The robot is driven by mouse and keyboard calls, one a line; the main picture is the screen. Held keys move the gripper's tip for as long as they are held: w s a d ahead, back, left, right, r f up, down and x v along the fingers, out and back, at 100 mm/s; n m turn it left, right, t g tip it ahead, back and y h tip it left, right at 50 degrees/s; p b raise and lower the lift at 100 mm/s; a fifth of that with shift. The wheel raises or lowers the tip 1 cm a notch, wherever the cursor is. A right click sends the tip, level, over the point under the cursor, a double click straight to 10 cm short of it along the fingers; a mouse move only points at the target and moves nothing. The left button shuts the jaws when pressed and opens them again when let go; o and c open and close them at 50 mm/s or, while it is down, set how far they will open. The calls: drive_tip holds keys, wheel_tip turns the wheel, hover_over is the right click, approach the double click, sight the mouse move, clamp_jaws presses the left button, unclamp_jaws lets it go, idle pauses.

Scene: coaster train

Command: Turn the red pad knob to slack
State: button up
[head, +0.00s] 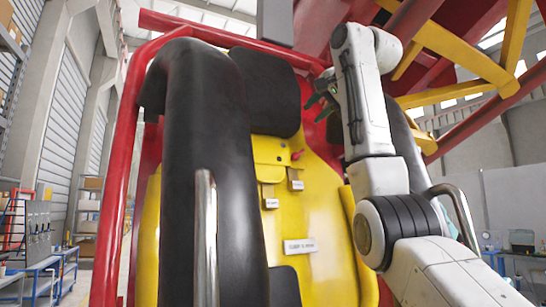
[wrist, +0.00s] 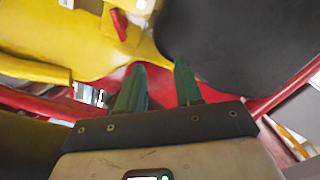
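The red pad knob (head: 297,155) is small and sits on the yellow seat panel (head: 270,153), just below the black headrest pad (head: 268,92). In the wrist view a red knob (wrist: 118,24) shows at the upper left, beside a pale bracket. My gripper (head: 313,101) is up and to the right of the knob, near the headrest's right side, apart from the knob. In the wrist view the two green fingers of my gripper (wrist: 160,66) stand apart with nothing between them. The knob's setting cannot be read.
A thick black restraint (head: 205,150) with a metal bar (head: 205,235) stands at the left. Small label plates hang below the knob, and a larger plate (head: 300,245) is lower on the seat. Red frame tubes (head: 125,150) surround the seat; yellow beams (head: 465,58) cross above right.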

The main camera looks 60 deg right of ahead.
approach(298, 154)
drive_tip(key=p+x, duration=0.2)
drive_tip(key=x, duration=0.6)
drive_tip(key=shift+d+p, duration=0.1)
drive_tip(key=shift+p, duration=0.2)
drive_tip(key=shift+c, duration=0.3)
clamp_jaws()
